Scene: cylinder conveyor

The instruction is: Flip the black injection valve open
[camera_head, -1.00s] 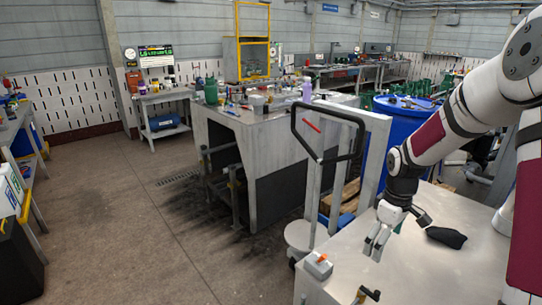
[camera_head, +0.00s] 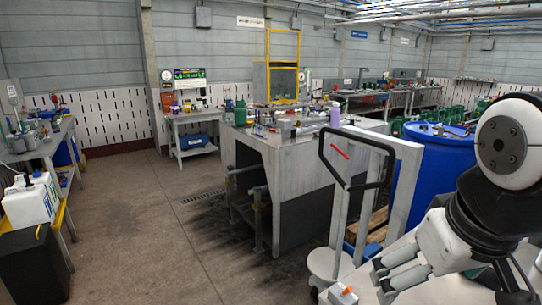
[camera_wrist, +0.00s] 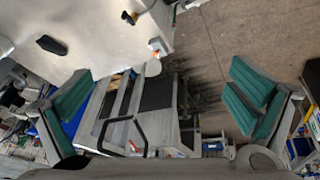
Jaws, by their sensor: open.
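In the wrist view a small black-handled fitting with a brass-coloured part (camera_wrist: 130,17) sits on the pale tabletop (camera_wrist: 100,40) near the top edge of the picture. It looks like the injection valve, but it is too small to tell its position. In the head view now it is out of the picture. My gripper (camera_head: 384,276) is at the lower right of the head view, above the table. In the wrist view its green-padded fingers (camera_wrist: 165,95) are spread wide with nothing between them. The fitting is above and apart from the fingers in that picture.
A small box with an orange top (camera_head: 343,294) is by the table edge; it also shows in the wrist view (camera_wrist: 156,46). A black lump (camera_wrist: 51,45) lies on the table. A black-handled trolley (camera_head: 340,165) and blue drum (camera_head: 435,165) stand beyond.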

